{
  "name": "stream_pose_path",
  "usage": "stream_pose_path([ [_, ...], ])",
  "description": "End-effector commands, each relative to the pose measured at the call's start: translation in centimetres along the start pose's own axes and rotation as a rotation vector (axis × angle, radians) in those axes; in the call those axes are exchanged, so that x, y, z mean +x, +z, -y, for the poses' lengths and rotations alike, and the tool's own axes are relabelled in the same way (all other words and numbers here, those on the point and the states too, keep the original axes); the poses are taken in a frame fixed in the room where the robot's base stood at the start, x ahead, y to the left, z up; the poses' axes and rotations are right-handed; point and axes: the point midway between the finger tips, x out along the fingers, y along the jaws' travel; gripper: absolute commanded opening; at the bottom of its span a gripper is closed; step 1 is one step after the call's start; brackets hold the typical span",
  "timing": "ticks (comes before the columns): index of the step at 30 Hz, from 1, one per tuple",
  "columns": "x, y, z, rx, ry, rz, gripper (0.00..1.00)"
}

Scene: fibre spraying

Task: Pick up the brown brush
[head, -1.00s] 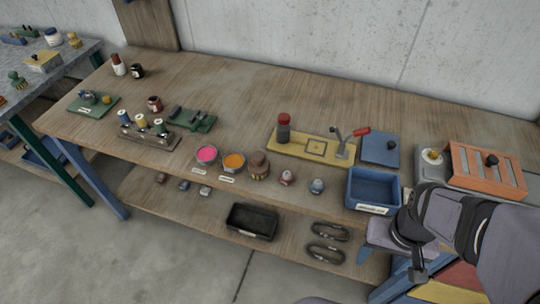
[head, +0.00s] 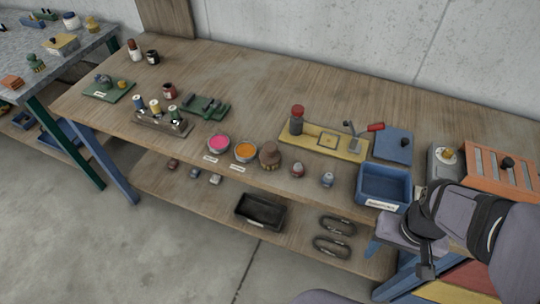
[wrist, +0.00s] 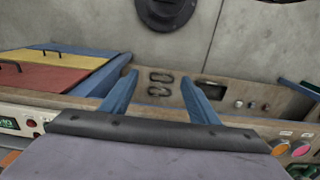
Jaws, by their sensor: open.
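A brown rounded piece (head: 270,155) with a small knob on top, which looks like the brown brush, stands near the front edge of the bench in the head view. It is just right of the orange tin (head: 244,152). I cannot make it out in the wrist view. My gripper (wrist: 159,78) is open and empty in the wrist view, its two blue fingers spread apart. In the head view my arm is at the lower right, well to the right of the brown piece, and mostly hides the gripper.
A blue bin (head: 383,187) stands between my arm and the brown piece. A pink tin (head: 219,144) and small jars are nearby. A lower shelf holds a black tray (head: 260,211). The bench's back middle is clear.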

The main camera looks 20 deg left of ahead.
Motion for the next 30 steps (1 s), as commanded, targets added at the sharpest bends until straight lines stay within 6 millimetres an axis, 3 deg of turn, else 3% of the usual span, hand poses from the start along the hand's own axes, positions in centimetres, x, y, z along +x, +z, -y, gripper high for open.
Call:
stream_pose_path([
  [5, -0.1, -3.3, 1.5, -0.04, 0.009, -0.031, 0.55],
  [10, -0.5, -9.6, 6.2, -0.119, 0.019, -0.099, 0.55],
  [14, -0.7, -14.8, 12.5, -0.192, 0.016, -0.171, 0.55],
  [18, -0.7, -18.8, 20.9, -0.268, -0.006, -0.251, 0.55],
  [21, -0.5, -20.2, 27.5, -0.317, -0.031, -0.305, 0.55],
  [24, -0.4, -20.7, 32.8, -0.333, -0.049, -0.345, 0.55],
  [27, 0.0, -20.8, 36.6, -0.329, -0.065, -0.376, 0.55],
  [30, 0.4, -21.1, 36.9, -0.276, -0.053, -0.38, 0.55],
])
